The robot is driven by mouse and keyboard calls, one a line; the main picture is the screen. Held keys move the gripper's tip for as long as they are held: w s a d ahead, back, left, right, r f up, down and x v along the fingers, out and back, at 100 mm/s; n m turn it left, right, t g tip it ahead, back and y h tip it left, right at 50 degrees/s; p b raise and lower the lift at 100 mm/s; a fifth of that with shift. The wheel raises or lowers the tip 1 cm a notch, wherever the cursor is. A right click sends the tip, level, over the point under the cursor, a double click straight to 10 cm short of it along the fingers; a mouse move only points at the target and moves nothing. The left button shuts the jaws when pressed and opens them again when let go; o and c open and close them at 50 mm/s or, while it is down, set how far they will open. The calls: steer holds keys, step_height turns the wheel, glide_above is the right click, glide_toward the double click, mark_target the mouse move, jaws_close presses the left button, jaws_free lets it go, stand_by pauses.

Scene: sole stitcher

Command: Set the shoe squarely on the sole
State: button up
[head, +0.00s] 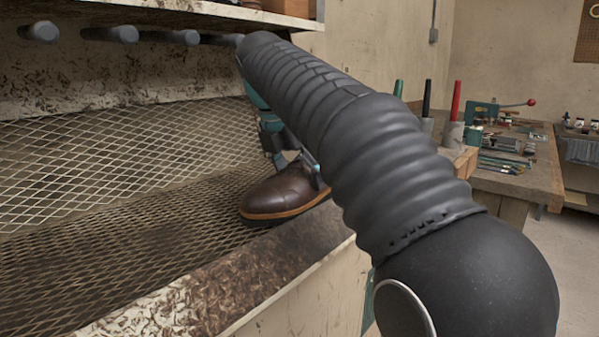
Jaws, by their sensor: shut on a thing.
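A dark brown leather shoe (277,194) with a lighter tan sole edge (285,212) is in the middle of the head view, toe to the left. It is at the front edge of the mesh-covered bench; I cannot tell whether it rests on the bench or is held just above it. My gripper (293,165) reaches down to the shoe's upper and is shut on it. My black ribbed arm hides the heel and most of the gripper. A separate sole cannot be made out.
The wire mesh bench (110,190) is clear to the left of the shoe. Its worn front edge (190,295) runs below. Dark round pegs (110,34) stick out under a shelf at the back. A workbench (520,180) with tools stands at the right.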

stand_by(0.7)
steer(key=o, duration=1.2)
steer(key=shift+o, duration=0.2)
